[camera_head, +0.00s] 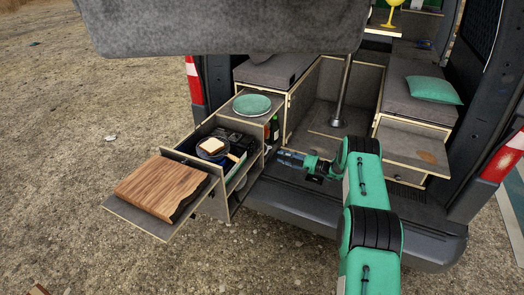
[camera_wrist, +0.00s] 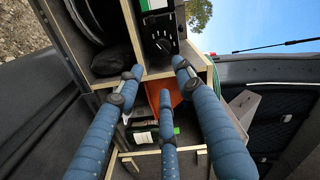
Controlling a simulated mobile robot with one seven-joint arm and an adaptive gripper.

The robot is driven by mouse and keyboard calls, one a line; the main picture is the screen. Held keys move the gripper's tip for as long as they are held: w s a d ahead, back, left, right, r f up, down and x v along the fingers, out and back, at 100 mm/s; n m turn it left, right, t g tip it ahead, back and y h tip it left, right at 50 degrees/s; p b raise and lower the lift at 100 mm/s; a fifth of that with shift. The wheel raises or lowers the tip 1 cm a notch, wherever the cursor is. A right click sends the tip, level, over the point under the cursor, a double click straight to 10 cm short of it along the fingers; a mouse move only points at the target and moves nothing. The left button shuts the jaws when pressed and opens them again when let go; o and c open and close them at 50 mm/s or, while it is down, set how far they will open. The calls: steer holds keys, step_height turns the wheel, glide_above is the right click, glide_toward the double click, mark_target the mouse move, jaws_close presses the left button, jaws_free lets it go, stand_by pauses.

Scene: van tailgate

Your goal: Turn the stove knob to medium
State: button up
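The black camp stove (camera_head: 235,139) sits in the pulled-out kitchen drawer in the head view, with a pan (camera_head: 211,147) holding bread on its near side. In the wrist view, a dark boxy piece that looks like the stove (camera_wrist: 163,22) stands at the top centre, with a small dark knob-like part (camera_wrist: 163,46) on its face; the knob's setting cannot be read. My gripper (camera_head: 281,156) is right of the drawer in the head view, fingers pointing left. In the wrist view its blue fingers (camera_wrist: 160,78) are spread apart with nothing between them, clear of the stove.
A wooden cutting board (camera_head: 160,185) lies on the drawer's front shelf. A green plate (camera_head: 252,104) sits on the cabinet top, and a dark bottle (camera_head: 273,128) stands in the cabinet side. The grey tailgate (camera_head: 220,27) hangs overhead. The bumper (camera_head: 290,207) runs below my arm.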

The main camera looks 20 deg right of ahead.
mark_target(256, 147)
steer(key=b+x, duration=0.1)
steer(key=x, duration=1.2)
jaws_close()
